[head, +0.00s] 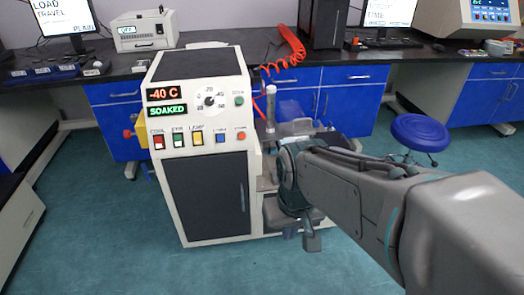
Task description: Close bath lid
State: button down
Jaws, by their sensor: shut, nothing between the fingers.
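The bath machine (205,150) is a white cabinet with a dark sloped top and a dark front door. Its displays read "-40 C" and "SOAKED". On its right side stand a grey upright post (270,105) with a pale knob on top and a flat grey plate (297,127). I cannot tell for sure which part is the bath lid or how far open it is; my arm hides much of this side. My gripper (311,240) points down just right of the cabinet, in front of its lower right part. It is shut and empty, and contact with the machine is unclear.
A dark bench (120,65) with blue drawers runs behind the machine. A coiled red hose (291,45) hangs behind it. A blue stool (419,132) stands at the right. The green floor (100,230) is clear at front left.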

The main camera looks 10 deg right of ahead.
aim_at(332, 139)
jog(key=z, duration=1.95)
jog(key=i, duration=1.65)
jog(key=u, duration=1.75)
jog(key=i, duration=0.5)
jog(key=u, duration=0.05)
